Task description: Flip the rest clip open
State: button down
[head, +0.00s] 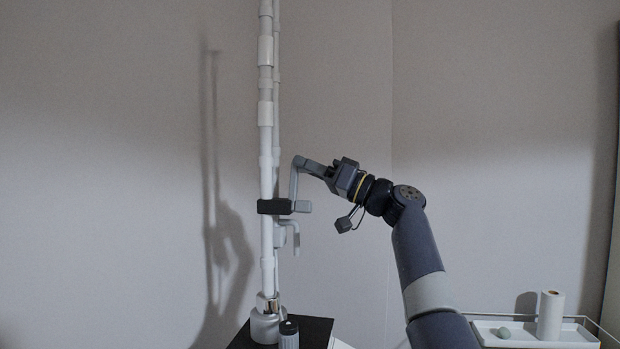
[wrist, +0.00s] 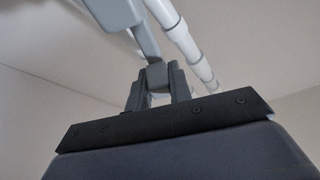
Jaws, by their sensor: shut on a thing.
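My gripper (head: 312,168) reaches in from the right, beside a tall white pole (head: 266,140). Its fingers are shut on a grey arm-like piece (head: 294,182), which drops from the fingertips towards a black clamp (head: 273,206) on the pole. In the wrist view, the end of this grey piece (wrist: 156,76) sits between the two dark fingers (wrist: 158,92). It appears to be part of the rest clip, but I cannot tell the clip's hinge or how far open it is. A smaller grey hook (head: 295,240) hangs below the clamp.
The pole stands in a grey base (head: 265,326) on a black surface (head: 315,330), with a small dark-topped cylinder (head: 289,333) in front. A white tray (head: 530,336) with a paper roll (head: 550,315) is at lower right. The space left of the pole is clear.

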jog(key=shift+s+a+n+g+y+b, duration=0.1)
jog(key=shift+s+n+g+y+b, duration=0.1)
jog(key=shift+s+n+g, duration=0.6)
jog(key=shift+s+a+n+g+y+b, duration=0.1)
jog(key=shift+s+n+g+y, duration=0.15)
jog(key=shift+n, duration=1.05)
jog(key=c, duration=1.3)
grip_release()
jog(key=shift+r, duration=0.15)
jog(key=b+v, duration=0.4)
jog(key=v, duration=0.7)
jog(key=shift+a, duration=0.1)
